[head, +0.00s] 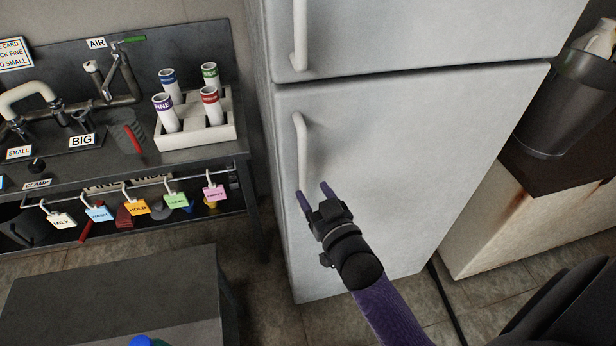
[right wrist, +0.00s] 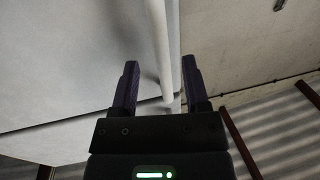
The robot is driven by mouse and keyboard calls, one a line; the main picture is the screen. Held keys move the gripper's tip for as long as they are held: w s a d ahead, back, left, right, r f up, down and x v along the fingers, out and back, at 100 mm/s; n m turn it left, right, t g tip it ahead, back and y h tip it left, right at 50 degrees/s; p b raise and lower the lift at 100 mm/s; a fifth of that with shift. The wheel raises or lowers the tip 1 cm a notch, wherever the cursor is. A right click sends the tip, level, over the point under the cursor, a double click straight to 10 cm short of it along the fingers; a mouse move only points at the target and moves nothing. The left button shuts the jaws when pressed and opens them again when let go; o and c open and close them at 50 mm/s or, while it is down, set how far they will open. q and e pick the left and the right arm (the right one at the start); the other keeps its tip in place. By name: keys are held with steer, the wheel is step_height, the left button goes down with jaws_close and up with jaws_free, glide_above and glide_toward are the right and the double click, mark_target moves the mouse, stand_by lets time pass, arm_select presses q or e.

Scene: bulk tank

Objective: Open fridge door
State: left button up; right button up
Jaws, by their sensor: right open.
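The white fridge (head: 400,150) stands upright in the middle of the head view, with an upper door (head: 430,25) and a larger lower door (head: 390,140). Both doors look shut. The lower door's vertical handle (head: 301,150) is near its left edge, and the upper door has a similar handle (head: 300,35). My right gripper (head: 313,192) is open at the lower end of the lower handle. In the right wrist view the handle (right wrist: 169,60) runs between the two open fingers (right wrist: 160,88); I cannot tell whether either finger touches it. My left gripper is not in view.
A dark bench (head: 90,160) with taps, a white rack (head: 195,125) of labelled tubes and hanging coloured tags stands at the left. A grey table (head: 110,290) is at the lower left. A cabinet (head: 530,210) with a dark bin (head: 565,110) stands right of the fridge.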

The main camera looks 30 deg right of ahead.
mark_target(305, 180)
steer(key=w+b, duration=0.1)
steer(key=w, duration=0.4)
steer(key=shift+w+d, duration=0.1)
steer(key=shift+w, duration=0.1)
jaws_close()
stand_by(1.1)
